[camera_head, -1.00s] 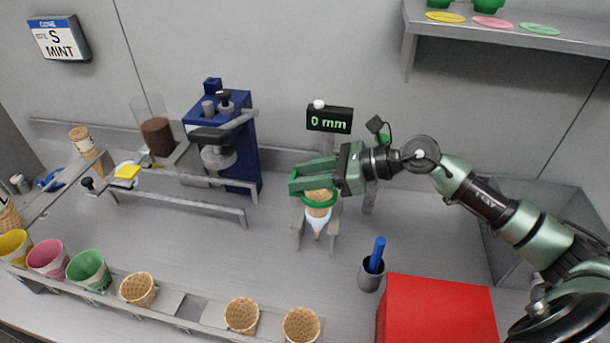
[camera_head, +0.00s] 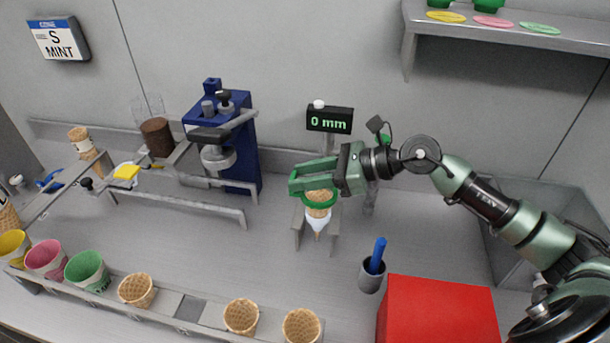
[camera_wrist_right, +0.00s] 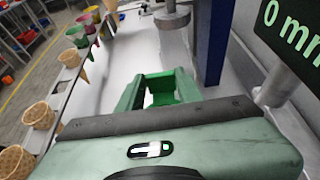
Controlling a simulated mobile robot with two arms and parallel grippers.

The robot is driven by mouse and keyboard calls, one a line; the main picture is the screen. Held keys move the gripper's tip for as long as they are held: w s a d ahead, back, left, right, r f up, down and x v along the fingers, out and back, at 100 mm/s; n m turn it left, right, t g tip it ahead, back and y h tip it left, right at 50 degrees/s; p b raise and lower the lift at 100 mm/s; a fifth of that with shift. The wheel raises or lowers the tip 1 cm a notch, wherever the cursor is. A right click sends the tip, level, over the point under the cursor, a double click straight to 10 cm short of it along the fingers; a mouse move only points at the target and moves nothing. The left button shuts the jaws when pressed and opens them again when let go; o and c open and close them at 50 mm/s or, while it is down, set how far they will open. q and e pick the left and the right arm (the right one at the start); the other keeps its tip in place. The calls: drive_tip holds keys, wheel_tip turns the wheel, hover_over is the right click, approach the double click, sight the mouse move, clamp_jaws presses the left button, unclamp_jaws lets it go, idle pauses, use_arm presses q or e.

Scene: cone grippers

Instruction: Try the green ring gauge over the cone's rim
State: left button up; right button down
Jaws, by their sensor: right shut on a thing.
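The green ring gauge (camera_head: 307,201) is at the top of a waffle cone (camera_head: 318,212) in a white wrapper, which stands point down in a metal stand (camera_head: 333,228). In the head view the ring encircles the cone's top; whether it is seated evenly I cannot tell. My right gripper (camera_head: 300,178) is right above the cone, shut on the ring gauge. The fingers hide part of the ring. In the right wrist view, green gauge material shows between the fingers (camera_wrist_right: 158,90); the cone is hidden there. My left gripper is not in view.
A display (camera_head: 330,120) behind the stand reads 0 mm. A blue press (camera_head: 235,150) stands to the left. A cup with a blue stick (camera_head: 371,275) and a red box (camera_head: 437,310) are at front right. A rail of several cones (camera_head: 242,316) runs along the front.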

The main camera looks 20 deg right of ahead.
drive_tip(key=shift+f+b, duration=0.4)
drive_tip(key=shift+r, duration=0.45)
drive_tip(key=shift+b, duration=0.7)
idle(2.3)
drive_tip(key=shift+f+b, duration=0.35)
drive_tip(key=shift+f, duration=0.1)
drive_tip(key=c, duration=0.9)
unclamp_jaws()
drive_tip(key=shift+o, duration=0.2)
drive_tip(key=shift+d, duration=0.1)
